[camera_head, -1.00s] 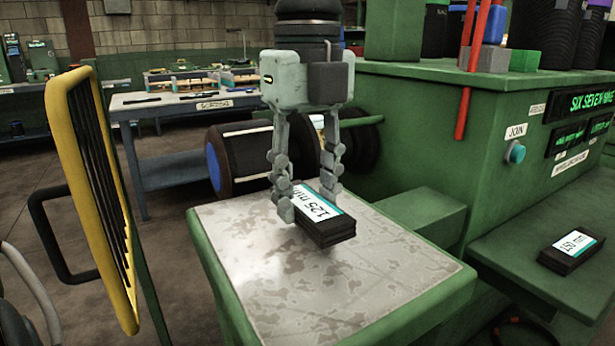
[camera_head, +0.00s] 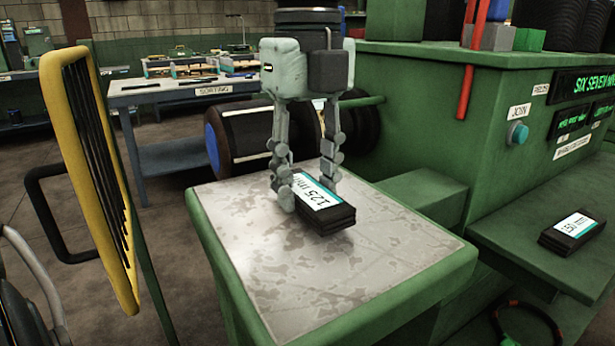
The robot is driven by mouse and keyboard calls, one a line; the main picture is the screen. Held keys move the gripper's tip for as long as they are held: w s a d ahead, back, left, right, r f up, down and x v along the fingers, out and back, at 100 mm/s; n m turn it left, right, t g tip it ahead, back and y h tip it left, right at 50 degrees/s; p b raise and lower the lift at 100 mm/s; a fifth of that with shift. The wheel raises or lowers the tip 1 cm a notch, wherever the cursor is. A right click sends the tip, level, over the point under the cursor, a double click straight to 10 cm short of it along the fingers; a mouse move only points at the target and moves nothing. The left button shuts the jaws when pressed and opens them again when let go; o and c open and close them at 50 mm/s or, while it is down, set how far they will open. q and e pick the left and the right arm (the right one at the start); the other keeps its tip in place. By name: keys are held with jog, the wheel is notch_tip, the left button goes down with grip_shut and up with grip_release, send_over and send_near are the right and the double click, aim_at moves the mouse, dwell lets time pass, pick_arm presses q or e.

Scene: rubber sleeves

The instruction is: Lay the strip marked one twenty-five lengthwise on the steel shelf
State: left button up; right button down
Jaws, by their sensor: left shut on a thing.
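The black strip stack labelled 125 mm (camera_head: 323,205) is held at the steel shelf (camera_head: 265,262), a worn metal top with a green frame. My left gripper (camera_head: 305,195) points down and is shut on the strip, one finger on each side of it. The strip's label faces up, and its long side runs slantwise toward the front right. It is low over the shelf's middle; I cannot tell whether its underside touches the metal. My right gripper is not in view.
A similar strip marked 150 mm (camera_head: 572,230) lies on the green ledge (camera_head: 520,239) at right. A green machine (camera_head: 440,115) with a JOIN button stands behind. A yellow-framed rack (camera_head: 95,180) stands close on the left. The front of the shelf is bare.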

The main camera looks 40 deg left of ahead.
pick_arm(q)
jog(key=shift+f+b, duration=0.4)
jog(key=shift+f, duration=0.1)
jog(key=o, duration=1.2)
jog(key=shift+r, duration=0.1)
notch_tip(320, 180, up, 12)
